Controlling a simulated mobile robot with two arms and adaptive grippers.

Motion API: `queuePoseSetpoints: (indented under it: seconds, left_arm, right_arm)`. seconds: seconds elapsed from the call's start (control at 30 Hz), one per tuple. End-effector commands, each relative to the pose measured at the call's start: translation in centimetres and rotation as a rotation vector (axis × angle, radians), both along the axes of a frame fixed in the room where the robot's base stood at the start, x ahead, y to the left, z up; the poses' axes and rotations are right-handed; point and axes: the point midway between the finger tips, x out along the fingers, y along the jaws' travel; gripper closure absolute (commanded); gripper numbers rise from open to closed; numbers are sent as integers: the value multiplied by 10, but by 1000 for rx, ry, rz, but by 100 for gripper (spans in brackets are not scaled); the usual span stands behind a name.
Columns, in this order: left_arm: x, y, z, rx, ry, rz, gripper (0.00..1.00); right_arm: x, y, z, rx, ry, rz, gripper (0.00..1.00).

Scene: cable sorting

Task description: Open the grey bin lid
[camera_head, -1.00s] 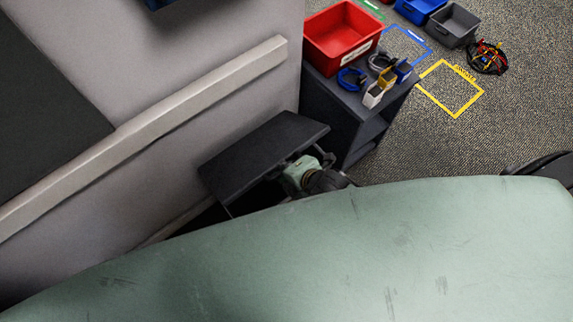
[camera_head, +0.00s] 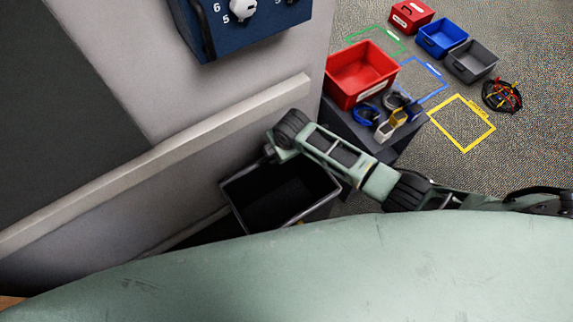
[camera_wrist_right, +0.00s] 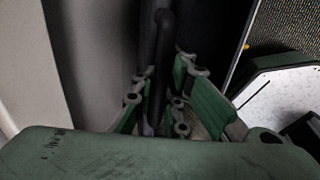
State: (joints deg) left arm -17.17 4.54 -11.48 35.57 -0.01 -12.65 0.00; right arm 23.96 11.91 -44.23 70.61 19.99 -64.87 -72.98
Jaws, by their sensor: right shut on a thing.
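The grey bin (camera_head: 236,212) stands against the wall in the head view, with its dark inside showing from above. Its lid is up at the wall side and no longer covers the opening; most of it cannot be made out there. My right gripper (camera_head: 274,153) is at the bin's back edge by the wall, partly hidden by its own wrist. In the right wrist view my right gripper (camera_wrist_right: 158,108) is shut around a dark bar (camera_wrist_right: 162,60), which appears to be the lid's handle. My left gripper is not in view.
A dark cabinet (camera_head: 350,130) beside the bin carries a red bin (camera_head: 362,72) and coiled cables (camera_head: 367,114). Blue (camera_head: 443,38) and grey (camera_head: 472,62) bins stand on the floor behind. A rail (camera_head: 160,160) runs along the wall, below a blue box (camera_head: 240,25).

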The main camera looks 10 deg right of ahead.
Motion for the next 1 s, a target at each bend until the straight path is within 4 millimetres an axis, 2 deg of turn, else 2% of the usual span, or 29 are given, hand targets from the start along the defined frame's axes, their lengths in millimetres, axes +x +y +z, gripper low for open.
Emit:
queuePoseSetpoints:
  seconds: [0.1, 0.3, 0.77, 0.8, 1.0]
  left_arm:
    - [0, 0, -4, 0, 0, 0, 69]
    - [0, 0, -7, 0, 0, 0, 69]
    - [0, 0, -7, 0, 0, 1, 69]
    - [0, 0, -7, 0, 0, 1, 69]
    - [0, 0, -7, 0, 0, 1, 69]
  right_arm:
    - [15, 6, 6, -2, 3, 3, 100]
    - [27, 10, 13, -2, 2, 4, 100]
    - [31, 11, 16, -3, 0, 4, 100]
    - [30, 11, 16, -3, 0, 4, 88]
    - [30, 11, 15, -3, 2, 3, 71]
